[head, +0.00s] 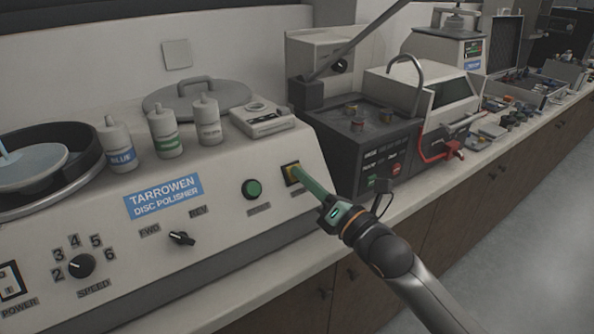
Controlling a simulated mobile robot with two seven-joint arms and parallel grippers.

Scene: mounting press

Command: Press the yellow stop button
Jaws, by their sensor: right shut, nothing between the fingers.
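The yellow stop button (291,171) sits in a dark square surround on the sloped front panel of the disc polisher (75,245), near its right end. My right gripper (301,175) is shut and empty, its green fingers pointing up and left at the button. The fingertips overlap the button's right side and hide part of it. I cannot tell whether they touch it or whether it is pushed in. The label below it is partly hidden by the fingers. My left gripper is not in view.
A round green button (252,189) is just left of the yellow one. The direction switch (182,238) and speed knob (81,265) are further left. A black mounting press (360,145) stands close on the right. The floor (510,240) at the right is clear.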

